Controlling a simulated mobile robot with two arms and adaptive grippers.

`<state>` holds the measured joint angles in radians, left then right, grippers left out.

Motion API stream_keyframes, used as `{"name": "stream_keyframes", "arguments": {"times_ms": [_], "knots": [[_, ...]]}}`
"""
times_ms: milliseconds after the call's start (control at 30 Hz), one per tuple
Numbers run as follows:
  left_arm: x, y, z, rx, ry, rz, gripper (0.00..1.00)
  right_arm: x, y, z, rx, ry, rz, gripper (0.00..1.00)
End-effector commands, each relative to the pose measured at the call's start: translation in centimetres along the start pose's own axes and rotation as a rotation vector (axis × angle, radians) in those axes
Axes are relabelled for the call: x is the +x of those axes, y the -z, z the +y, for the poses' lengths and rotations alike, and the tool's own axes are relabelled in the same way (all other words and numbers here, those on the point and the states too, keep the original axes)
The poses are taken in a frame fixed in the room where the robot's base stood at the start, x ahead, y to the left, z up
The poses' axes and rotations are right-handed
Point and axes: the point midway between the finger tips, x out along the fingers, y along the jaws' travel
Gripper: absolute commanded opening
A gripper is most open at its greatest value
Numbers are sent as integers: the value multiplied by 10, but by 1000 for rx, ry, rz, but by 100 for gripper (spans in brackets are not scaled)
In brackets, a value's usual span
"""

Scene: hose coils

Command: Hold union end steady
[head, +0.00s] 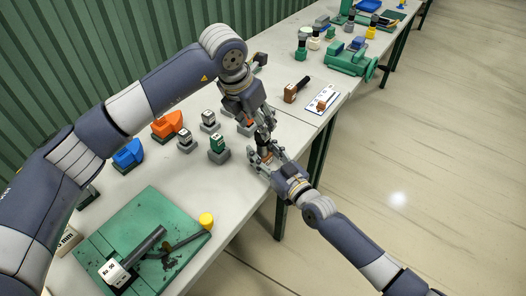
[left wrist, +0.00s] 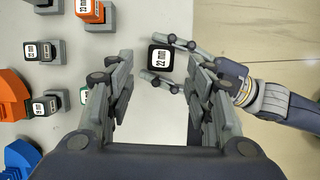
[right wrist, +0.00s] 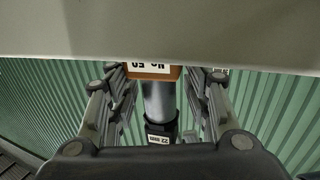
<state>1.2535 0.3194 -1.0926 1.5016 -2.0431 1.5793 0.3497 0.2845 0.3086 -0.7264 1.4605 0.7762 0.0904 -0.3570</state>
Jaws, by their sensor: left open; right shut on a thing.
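The union piece (right wrist: 158,100) shows a grey cylinder with a black end marked 22 mm and an orange-brown part at its other end. In the left wrist view its black end (left wrist: 160,63) is seen end-on. My right gripper (head: 264,157) is shut on the piece near the table's right edge, with a finger on each side in the right wrist view (right wrist: 165,78). My left gripper (head: 264,126) is open just above it. In the left wrist view its fingers (left wrist: 160,65) stand apart either side of the black end. The fingers partly hide the piece in the head view.
Small labelled blocks in grey holders (head: 187,146), an orange part (head: 166,124) and a blue part (head: 128,152) stand left of my grippers. A card (head: 316,105) and a green vise (head: 352,62) are farther off.

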Motion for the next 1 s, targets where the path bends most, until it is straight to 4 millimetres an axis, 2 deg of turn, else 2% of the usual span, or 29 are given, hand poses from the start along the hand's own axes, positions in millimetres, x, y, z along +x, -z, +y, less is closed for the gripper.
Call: {"name": "stream_keyframes", "arguments": {"times_ms": [200, 400, 600, 1000], "knots": [[33, 1, -1, -2, 2, 3, 48, 0, -1, 0, -1, 0, -1, 6], [51, 0, 0, -1, 2, 0, 48, 0, -1, 0, -1, 0, -1, 6], [58, 0, 0, -1, 1, 0, 48, 0, -1, 0, -1, 0, -1, 6], [59, 0, 0, -1, 2, 0, 48, 0, -1, 0, 0, 0, -2, 6]]}}
